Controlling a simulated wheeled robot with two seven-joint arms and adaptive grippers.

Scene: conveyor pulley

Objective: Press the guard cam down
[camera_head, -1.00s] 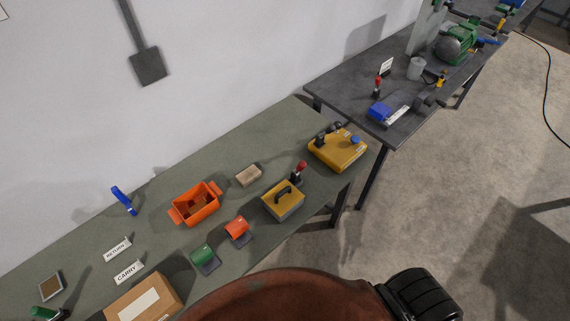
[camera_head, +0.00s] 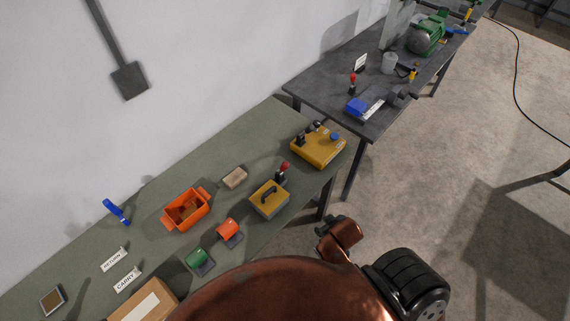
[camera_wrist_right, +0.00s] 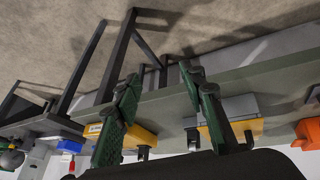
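No part is labelled as the guard cam, and I cannot tell which one it is. On the green bench, a yellow box (camera_head: 318,149) carries black fittings and a blue knob (camera_head: 335,135). Nearer stands a yellow block with a black handle (camera_head: 268,201), with a red-topped black lever (camera_head: 283,173) behind it. My right gripper (camera_wrist_right: 158,75) shows in the right wrist view, its two green-padded fingers apart and nothing between them. The yellow box (camera_wrist_right: 108,132) and yellow block (camera_wrist_right: 240,130) appear beyond the fingers there. My left gripper is out of view.
The green bench (camera_head: 270,125) also holds an orange bin (camera_head: 170,222), a tan block (camera_head: 235,177), red (camera_head: 229,230) and green (camera_head: 197,258) pieces and a cardboard box (camera_head: 140,308). A dark table (camera_head: 325,85) stands beyond a gap.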

